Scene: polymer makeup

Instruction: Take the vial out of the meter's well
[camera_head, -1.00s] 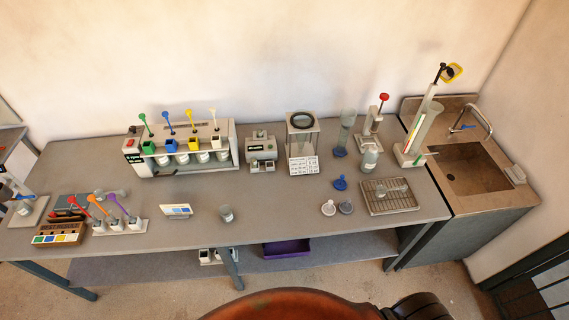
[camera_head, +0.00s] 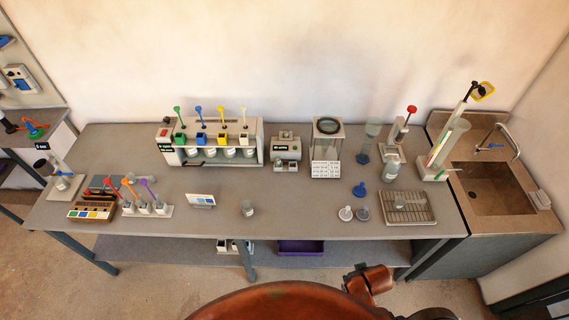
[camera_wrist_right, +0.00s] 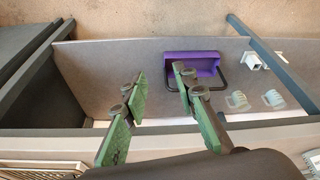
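The likely meter is a small grey instrument (camera_head: 285,148) at the back middle of the bench, with two small light-coloured cups in front of it. It is too small to tell whether a vial sits in its well. A small clear jar (camera_head: 248,208) stands alone near the front edge. My right gripper (camera_wrist_right: 162,90) shows in the right wrist view, open and empty, its green-padded fingers apart above the bench's lower shelf. It is away from the instrument. My left gripper is out of view.
A stirrer bench (camera_head: 212,142) with coloured scoops is left of the instrument; a clear-walled stand (camera_head: 326,148) is right of it. A wire rack (camera_head: 406,208) and sink (camera_head: 490,188) lie further right. A purple bin (camera_wrist_right: 192,65) is on the lower shelf. The middle front bench is mostly clear.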

